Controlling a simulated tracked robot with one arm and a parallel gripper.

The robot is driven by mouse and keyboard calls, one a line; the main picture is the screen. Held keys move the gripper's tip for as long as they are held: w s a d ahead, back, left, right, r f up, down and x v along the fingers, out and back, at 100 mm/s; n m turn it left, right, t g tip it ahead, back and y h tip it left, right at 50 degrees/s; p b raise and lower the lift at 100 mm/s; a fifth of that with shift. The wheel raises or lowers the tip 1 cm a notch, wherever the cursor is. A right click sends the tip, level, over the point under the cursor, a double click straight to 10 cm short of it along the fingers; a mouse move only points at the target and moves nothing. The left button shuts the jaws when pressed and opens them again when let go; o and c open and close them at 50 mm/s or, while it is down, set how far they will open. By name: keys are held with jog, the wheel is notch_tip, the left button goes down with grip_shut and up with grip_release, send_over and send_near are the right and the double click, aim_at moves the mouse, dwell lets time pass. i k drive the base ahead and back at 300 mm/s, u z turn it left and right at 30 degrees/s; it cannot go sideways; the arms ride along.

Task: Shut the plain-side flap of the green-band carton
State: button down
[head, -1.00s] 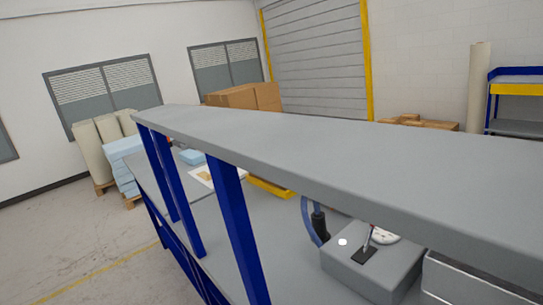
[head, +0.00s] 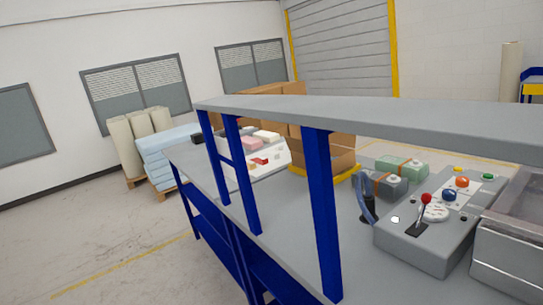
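I see no carton with a clear green band and no flap that I can make out. Brown cardboard (head: 335,158) shows under the shelf, behind a blue post, above a yellow rim; the shelf and post hide part of it. My gripper is not in view.
A grey shelf (head: 400,118) on blue posts (head: 322,215) crosses the view above a grey bench (head: 285,215). On the bench stand a control box (head: 425,250) with a red-knobbed lever, a metal-edged case (head: 510,255), and greenish (head: 402,166) and grey (head: 392,187) blocks. Open floor (head: 120,240) lies left.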

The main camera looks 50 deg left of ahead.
aim_at(294, 145)
jog(key=k, duration=1.2)
jog(key=u, duration=0.95)
jog(key=i, duration=1)
jog(key=z, duration=0.05)
